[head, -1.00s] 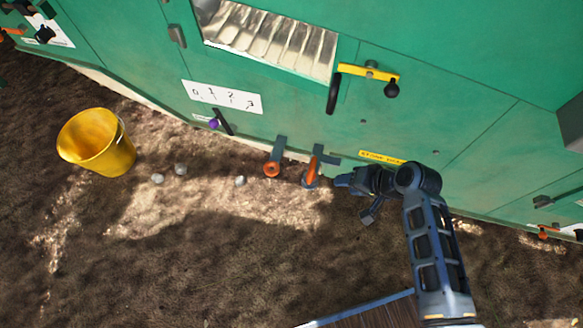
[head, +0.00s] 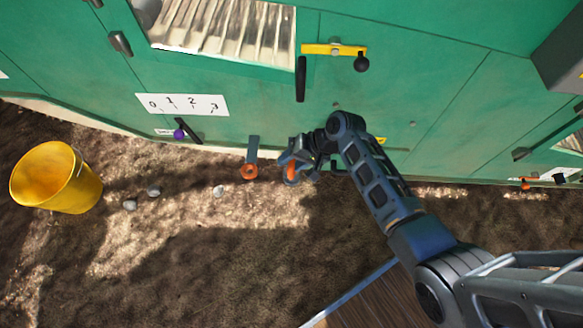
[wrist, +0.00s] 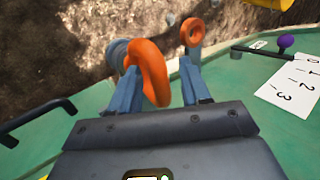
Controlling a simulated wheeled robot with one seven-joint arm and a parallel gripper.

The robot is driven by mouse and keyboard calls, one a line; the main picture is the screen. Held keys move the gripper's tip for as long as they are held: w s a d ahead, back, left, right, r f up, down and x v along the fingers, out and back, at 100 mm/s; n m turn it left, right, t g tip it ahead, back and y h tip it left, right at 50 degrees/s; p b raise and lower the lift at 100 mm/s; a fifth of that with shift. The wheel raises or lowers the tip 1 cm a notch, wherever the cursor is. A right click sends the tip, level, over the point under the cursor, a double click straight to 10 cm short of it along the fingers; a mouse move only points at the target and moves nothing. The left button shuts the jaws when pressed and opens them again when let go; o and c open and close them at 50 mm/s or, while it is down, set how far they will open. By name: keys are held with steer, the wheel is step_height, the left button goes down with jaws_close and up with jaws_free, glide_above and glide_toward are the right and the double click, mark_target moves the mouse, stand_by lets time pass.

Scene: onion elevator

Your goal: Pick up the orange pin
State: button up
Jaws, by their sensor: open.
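The orange pin (head: 291,173) is a ring-shaped handle low on the green machine's front. In the wrist view, the orange pin (wrist: 148,72) stands between my two fingers, nearer the left one and overlapping it in the picture. My gripper (wrist: 162,82) is open around it; I cannot tell whether a finger touches it. In the head view, my gripper (head: 296,160) is at the pin and partly hides it. A second orange ring (head: 249,171) hangs from a grey bracket to the left; this second ring also shows beyond my fingers in the wrist view (wrist: 193,32).
The green machine (head: 430,90) fills the back. A yellow bucket (head: 57,178) stands on the ground at left, with a few pale lumps (head: 153,192) nearby. A purple-knobbed lever (head: 180,134) sits below the number plate (head: 182,104). Bare ground lies in front.

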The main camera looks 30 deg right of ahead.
steer(key=shift+a+f, duration=0.1)
steer(key=shift+f, duration=0.1)
steer(key=shift+c, duration=0.4)
jaws_close()
